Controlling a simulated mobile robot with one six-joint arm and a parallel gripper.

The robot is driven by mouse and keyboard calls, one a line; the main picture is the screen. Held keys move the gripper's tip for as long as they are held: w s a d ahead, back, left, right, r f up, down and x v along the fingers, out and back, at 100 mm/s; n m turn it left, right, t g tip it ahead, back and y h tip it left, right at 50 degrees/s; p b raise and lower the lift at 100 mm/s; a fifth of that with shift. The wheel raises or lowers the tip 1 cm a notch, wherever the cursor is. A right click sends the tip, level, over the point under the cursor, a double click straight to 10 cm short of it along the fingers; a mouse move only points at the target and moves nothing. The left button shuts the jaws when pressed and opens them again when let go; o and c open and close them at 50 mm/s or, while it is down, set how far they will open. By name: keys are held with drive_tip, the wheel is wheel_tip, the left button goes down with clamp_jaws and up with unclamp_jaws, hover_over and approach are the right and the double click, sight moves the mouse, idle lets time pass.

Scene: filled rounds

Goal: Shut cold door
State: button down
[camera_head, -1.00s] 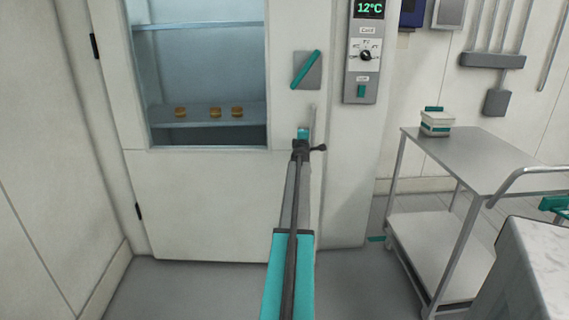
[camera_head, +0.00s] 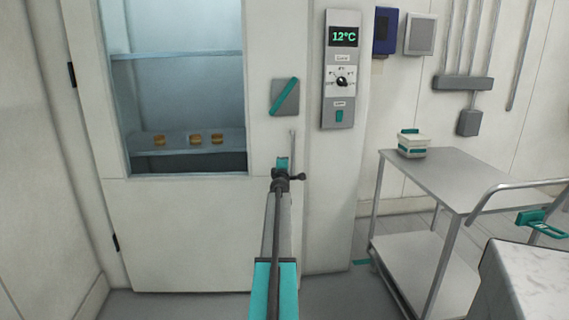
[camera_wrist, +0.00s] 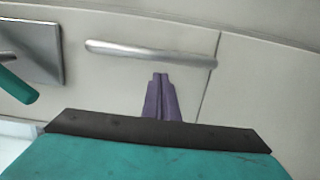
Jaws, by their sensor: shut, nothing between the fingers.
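The cold door (camera_head: 180,225) is a tall white door with a glass window, hinged on its left side. It looks flush with its frame, with only a thin seam in the wrist view (camera_wrist: 207,90); a small gap cannot be ruled out. Its upright metal bar handle (camera_head: 293,148) is near the right edge and crosses the wrist view (camera_wrist: 150,53). My gripper (camera_wrist: 160,78) is shut and empty, its fingertips just beside the bar, in front of the door face. Whether they touch the door cannot be told. In the head view the fingertips are hidden behind my wrist.
A grey plate with a slanted teal bar (camera_head: 286,97) sits above the handle. A control panel (camera_head: 341,70) reading 12°C is on the right. A metal trolley (camera_head: 440,178) with a white box (camera_head: 413,146) stands further right. Round items (camera_head: 195,139) sit on a shelf behind the glass.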

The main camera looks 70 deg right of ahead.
drive_tip(key=s+v, duration=0.1)
drive_tip(key=v, duration=0.9)
drive_tip(key=shift+s+d, duration=0.2)
drive_tip(key=shift+s, duration=0.1)
idle(0.4)
